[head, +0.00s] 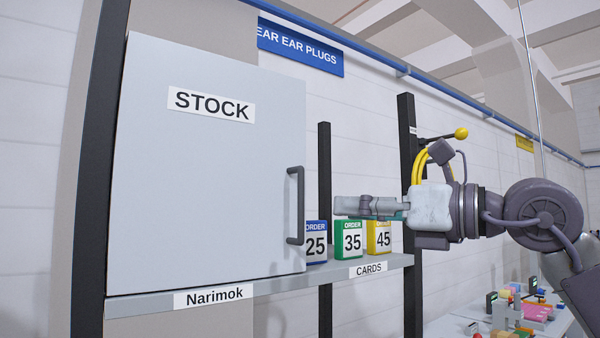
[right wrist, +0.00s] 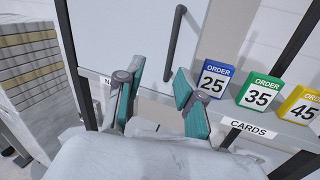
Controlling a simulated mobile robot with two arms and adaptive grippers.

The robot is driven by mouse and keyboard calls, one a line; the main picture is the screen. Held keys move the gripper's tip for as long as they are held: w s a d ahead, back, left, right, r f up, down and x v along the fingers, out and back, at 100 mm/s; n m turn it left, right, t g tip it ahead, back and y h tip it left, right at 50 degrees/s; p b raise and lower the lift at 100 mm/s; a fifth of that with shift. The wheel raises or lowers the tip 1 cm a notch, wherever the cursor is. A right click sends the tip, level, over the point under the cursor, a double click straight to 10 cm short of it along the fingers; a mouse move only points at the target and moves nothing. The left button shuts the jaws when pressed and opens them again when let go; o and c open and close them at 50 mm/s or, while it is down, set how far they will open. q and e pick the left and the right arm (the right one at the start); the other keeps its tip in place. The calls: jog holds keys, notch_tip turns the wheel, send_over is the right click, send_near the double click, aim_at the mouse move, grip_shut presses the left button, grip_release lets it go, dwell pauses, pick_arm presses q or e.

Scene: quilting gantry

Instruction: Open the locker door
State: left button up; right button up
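The pale grey locker door (head: 210,190), labelled STOCK, fills the left of the head view and looks shut. Its dark bar handle (head: 297,205) stands upright near the door's right edge. The handle also shows in the right wrist view (right wrist: 174,45), beyond the fingertips. My right gripper (head: 338,206) is to the right of the handle, apart from it. In the right wrist view the gripper (right wrist: 155,80) has its two teal-padded fingers spread with nothing between them. My left gripper is in neither view.
Blue, green and yellow order card boxes (head: 348,238) stand on the shelf (head: 385,263) right of the door, close to my right gripper. A black post (head: 408,160) rises behind it. A table with small colourful items (head: 520,318) is at the lower right.

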aim_at(303, 188)
notch_tip(303, 188, up, 4)
jog(key=s+d+t+h, duration=0.1)
jog(key=d+t+h, duration=0.1)
jog(key=p+x, duration=0.2)
jog(key=x, duration=0.2)
jog(key=p+x, duration=0.2)
jog(key=x, duration=0.2)
jog(key=p+x, duration=0.3)
jog(key=x, duration=0.1)
jog(key=shift+w+a+f, duration=0.1)
jog(key=shift+a+f, duration=0.15)
jog(key=shift+a, duration=0.2)
jog(key=shift+w+a+f, duration=0.1)
jog(key=shift+w+a, duration=0.15)
jog(key=shift+a, duration=0.05)
grip_shut()
